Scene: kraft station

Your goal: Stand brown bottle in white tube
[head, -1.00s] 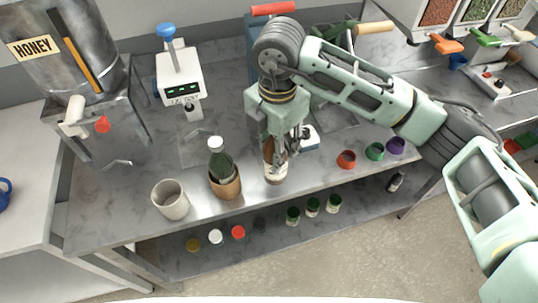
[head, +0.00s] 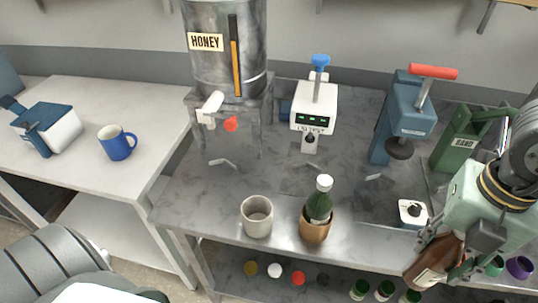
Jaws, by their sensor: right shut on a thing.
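The brown bottle (head: 436,263) is at the lower right in the head view, held by my right gripper (head: 447,240). The gripper is shut on it near its upper part. The bottle is tilted, its base toward the lower left, and appears in front of the bench's front edge. The white tube (head: 257,217) stands upright and open at the top near the bench's front edge, well to the left of the bottle; it looks empty. My left gripper is not in view.
A brown tube (head: 314,227) holding a green bottle (head: 319,201) stands between the white tube and the brown bottle. The honey tank (head: 213,70), a white press (head: 313,106) and a blue press (head: 404,115) stand behind. A blue mug (head: 117,142) is on the left table.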

